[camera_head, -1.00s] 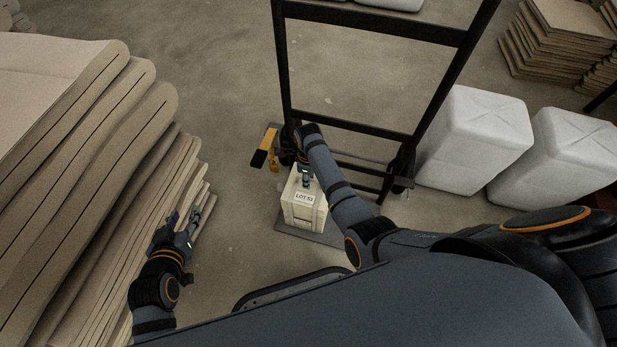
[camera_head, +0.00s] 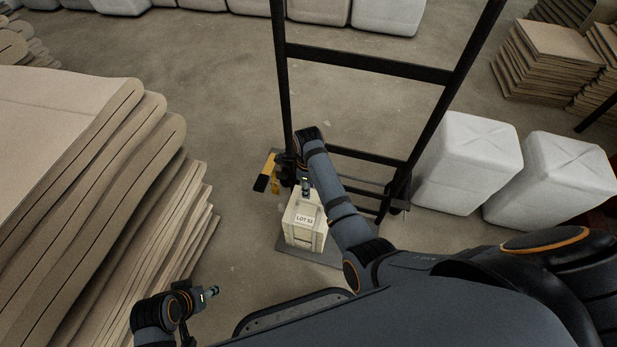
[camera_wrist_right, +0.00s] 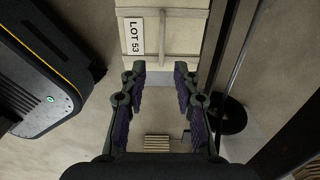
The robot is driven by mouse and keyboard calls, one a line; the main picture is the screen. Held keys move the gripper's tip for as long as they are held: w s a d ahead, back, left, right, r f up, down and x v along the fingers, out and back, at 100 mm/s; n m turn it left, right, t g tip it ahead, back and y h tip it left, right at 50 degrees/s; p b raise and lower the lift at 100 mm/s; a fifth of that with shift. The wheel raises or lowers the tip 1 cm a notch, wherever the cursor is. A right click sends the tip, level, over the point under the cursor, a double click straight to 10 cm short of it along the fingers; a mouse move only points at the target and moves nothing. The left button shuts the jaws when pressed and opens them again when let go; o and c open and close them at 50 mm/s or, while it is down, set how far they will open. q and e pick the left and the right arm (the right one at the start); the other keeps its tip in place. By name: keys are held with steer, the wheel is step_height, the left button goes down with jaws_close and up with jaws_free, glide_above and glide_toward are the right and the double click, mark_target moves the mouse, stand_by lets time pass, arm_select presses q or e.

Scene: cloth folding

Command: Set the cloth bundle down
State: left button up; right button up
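Large folded tan cloths (camera_head: 60,150) lie in a thick stack at the left of the head view. I cannot tell which piece is the named bundle. My left gripper (camera_head: 209,293) is at the lower left, apart from the stack's edge; its fingers are too small to judge, and no cloth shows in it. My right gripper (camera_head: 305,190) is over a pale crate (camera_head: 303,228) labelled LOT 53. In the right wrist view, the right gripper's fingers (camera_wrist_right: 160,68) are apart with nothing gripped between them, and the crate (camera_wrist_right: 175,35) is beyond their tips.
The crate stands on a dark platform (camera_head: 325,256) beside a black upright frame (camera_head: 370,65). White wrapped blocks (camera_head: 470,160) stand at the right, with more along the back. Flat tan stacks (camera_head: 545,65) are at the upper right. Bare floor (camera_head: 210,90) lies between.

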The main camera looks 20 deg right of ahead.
arm_select(q)
steer(key=shift+s+a+r+g, duration=0.2)
steer(key=shift+r+g, duration=0.2)
steer(key=shift+r, duration=0.15)
arm_select(e)
steer(key=shift+r, duration=1.2)
steer(key=s+d+f+n+t, duration=0.1)
steer(key=s+d+f+n, duration=0.1)
steer(key=s+n, duration=0.3)
steer(key=s+d+f+n, duration=0.3)
steer(key=s+n, duration=0.2)
steer(key=s+d+r+n+t, duration=0.1)
steer(key=s+r+n, duration=0.3)
steer(key=s+n, duration=0.8)
steer(key=n+t, duration=0.1)
steer(key=n, duration=0.2)
steer(key=shift+s+d+y, duration=0.15)
steer(key=shift+s+y, duration=0.05)
steer(key=shift+y, duration=0.2)
arm_select(q)
steer(key=shift+w, duration=0.1)
steer(key=shift+r+p, duration=0.15)
steer(key=shift+p, duration=0.7)
